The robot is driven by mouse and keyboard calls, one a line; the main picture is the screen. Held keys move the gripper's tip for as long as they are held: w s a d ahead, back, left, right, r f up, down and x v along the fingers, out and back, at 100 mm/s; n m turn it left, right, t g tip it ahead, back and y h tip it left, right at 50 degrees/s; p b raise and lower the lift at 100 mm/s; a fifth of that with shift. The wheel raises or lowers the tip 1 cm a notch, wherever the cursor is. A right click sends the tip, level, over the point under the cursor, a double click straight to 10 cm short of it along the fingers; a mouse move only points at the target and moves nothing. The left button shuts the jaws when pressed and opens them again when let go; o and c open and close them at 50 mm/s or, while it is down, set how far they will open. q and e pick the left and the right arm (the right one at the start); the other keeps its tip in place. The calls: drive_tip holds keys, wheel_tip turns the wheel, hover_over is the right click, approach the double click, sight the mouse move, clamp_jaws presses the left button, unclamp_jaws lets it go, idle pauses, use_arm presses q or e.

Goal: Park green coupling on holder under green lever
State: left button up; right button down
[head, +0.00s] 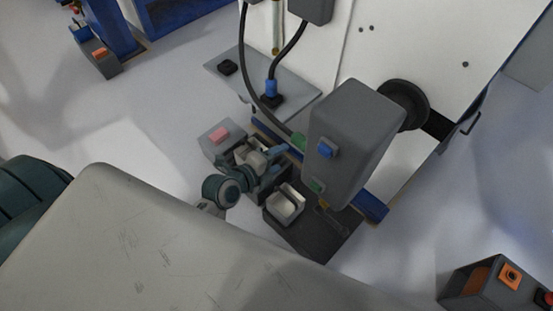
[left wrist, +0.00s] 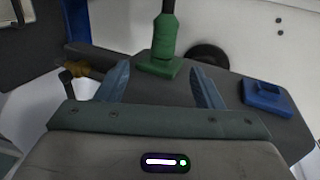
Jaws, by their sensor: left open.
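The green coupling (head: 298,140) hangs at the end of a black hose beside the tall grey box (head: 350,135). In the left wrist view the green coupling (left wrist: 166,36) is upright and overlaps a green square pad (left wrist: 157,67); I cannot tell whether they touch. My left gripper (head: 288,151) is open close to the coupling. In the left wrist view its blue fingers (left wrist: 162,80) are spread, with the coupling beyond and between them. The green pad (head: 316,186) also shows on the grey box. I cannot make out the green lever. My right gripper is out of view.
A blue pad (left wrist: 267,98) is to the right of the green one. A blue coupling (head: 271,90) on a hose stands on a grey shelf (head: 305,103). A box with buttons (head: 490,285) is at lower right.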

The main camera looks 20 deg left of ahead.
sight(298, 145)
use_arm(q)
drive_tip(key=x, duration=0.5)
drive_tip(key=p+x, duration=0.1)
drive_tip(key=x, duration=0.4)
drive_tip(key=shift+w+r, duration=0.1)
drive_tip(key=shift+w, duration=0.3)
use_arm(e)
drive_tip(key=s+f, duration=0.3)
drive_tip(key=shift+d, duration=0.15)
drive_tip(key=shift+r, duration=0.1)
use_arm(q)
drive_tip(key=c, duration=1.2)
drive_tip(key=shift+o, duration=0.2)
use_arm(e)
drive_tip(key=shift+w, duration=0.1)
use_arm(q)
drive_tip(key=shift+a, duration=0.2)
